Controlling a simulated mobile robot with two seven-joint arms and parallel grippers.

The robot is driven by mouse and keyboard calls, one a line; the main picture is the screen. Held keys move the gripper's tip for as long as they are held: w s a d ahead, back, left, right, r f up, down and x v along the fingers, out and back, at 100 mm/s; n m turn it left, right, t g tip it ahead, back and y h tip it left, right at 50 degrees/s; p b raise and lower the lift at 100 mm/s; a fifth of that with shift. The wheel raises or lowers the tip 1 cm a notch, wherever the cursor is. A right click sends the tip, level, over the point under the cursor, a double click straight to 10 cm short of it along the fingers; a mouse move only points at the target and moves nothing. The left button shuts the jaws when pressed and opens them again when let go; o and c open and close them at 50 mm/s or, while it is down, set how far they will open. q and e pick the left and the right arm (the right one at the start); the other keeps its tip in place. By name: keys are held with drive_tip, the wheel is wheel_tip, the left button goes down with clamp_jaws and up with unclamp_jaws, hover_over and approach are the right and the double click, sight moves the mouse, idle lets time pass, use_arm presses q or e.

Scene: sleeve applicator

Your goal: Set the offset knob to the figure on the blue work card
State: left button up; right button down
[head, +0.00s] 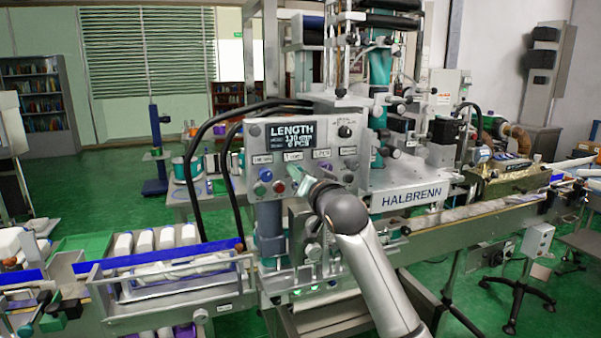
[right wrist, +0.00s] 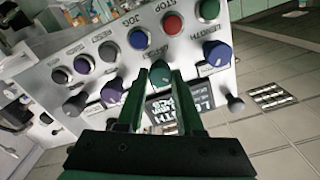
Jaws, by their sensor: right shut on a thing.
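The control panel (head: 310,133) of the machine carries a small dark display (head: 292,136) that reads LENGTH, with what looks like 110 mm below. My right gripper (head: 297,178) is at the panel's lower row in the head view. In the right wrist view, my right gripper (right wrist: 160,78) is shut on a green knob (right wrist: 160,72), with a finger on each side. I make out no blue work card. My left gripper is out of view.
Black cables (head: 197,170) loop left of the panel. A tray of white bottles (head: 160,262) stands at lower left. A conveyor (head: 470,210) runs right.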

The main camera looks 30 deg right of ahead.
drive_tip(key=shift+m+p, duration=1.3)
drive_tip(key=shift+m, duration=3)
drive_tip(key=c, duration=0.5)
unclamp_jaws()
drive_tip(key=shift+c, duration=0.2)
drive_tip(key=b+v, duration=0.2)
drive_tip(key=v, duration=1)
drive_tip(key=shift+s, duration=0.3)
drive_tip(key=shift+f, duration=0.1)
